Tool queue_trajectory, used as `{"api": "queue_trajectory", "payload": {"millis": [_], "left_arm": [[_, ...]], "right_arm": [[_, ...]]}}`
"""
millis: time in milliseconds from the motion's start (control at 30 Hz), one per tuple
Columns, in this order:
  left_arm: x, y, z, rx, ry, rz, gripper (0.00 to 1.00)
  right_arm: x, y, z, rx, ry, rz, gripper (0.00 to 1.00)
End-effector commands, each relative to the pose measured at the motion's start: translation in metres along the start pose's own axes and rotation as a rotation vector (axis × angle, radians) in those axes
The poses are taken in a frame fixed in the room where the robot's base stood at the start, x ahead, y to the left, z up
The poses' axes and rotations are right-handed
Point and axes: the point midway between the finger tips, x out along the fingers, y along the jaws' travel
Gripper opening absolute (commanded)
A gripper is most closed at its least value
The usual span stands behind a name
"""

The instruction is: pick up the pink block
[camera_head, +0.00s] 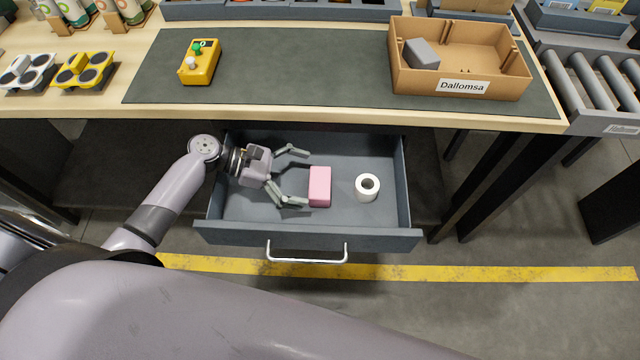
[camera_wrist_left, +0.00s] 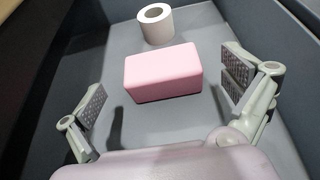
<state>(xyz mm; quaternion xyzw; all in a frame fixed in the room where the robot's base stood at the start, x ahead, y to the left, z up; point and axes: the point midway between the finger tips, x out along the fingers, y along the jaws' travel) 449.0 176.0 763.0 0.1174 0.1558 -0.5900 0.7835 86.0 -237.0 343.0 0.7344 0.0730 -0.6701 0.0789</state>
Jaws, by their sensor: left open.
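The pink block (camera_head: 320,186) lies in the open drawer (camera_head: 240,207), near its middle. My left gripper (camera_head: 300,176) is inside the drawer, just left of the block, with its fingers spread and pointing right toward it. In the left wrist view the pink block (camera_wrist_left: 163,75) is ahead of the open fingers (camera_wrist_left: 163,100), and nothing is held between them. The lower finger is close to the block's left edge in the head view; I cannot tell whether they touch. My right gripper is not in view.
A white roll (camera_head: 367,187) stands right of the block, also in the wrist view (camera_wrist_left: 155,24). Drawer walls surround the gripper. The tabletop above (camera_head: 300,70) holds a cardboard box (camera_head: 490,58) with a grey block (camera_head: 421,53) and a yellow button box (camera_head: 200,63).

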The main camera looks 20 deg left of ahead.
Motion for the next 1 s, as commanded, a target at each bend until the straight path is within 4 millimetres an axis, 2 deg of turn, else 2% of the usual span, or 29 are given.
{"api": "queue_trajectory", "payload": {"millis": [200,467,1000], "left_arm": [[0.033,-0.001,0.0,0.0,-0.002,0.0,0.98],[0.037,-0.001,-0.001,0.0,0.0,0.001,0.98],[0.037,-0.001,-0.001,0.0,0.0,0.001,0.62]], "right_arm": [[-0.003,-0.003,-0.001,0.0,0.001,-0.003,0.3],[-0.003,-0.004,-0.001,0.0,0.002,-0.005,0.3],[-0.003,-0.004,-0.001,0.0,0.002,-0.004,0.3]]}}
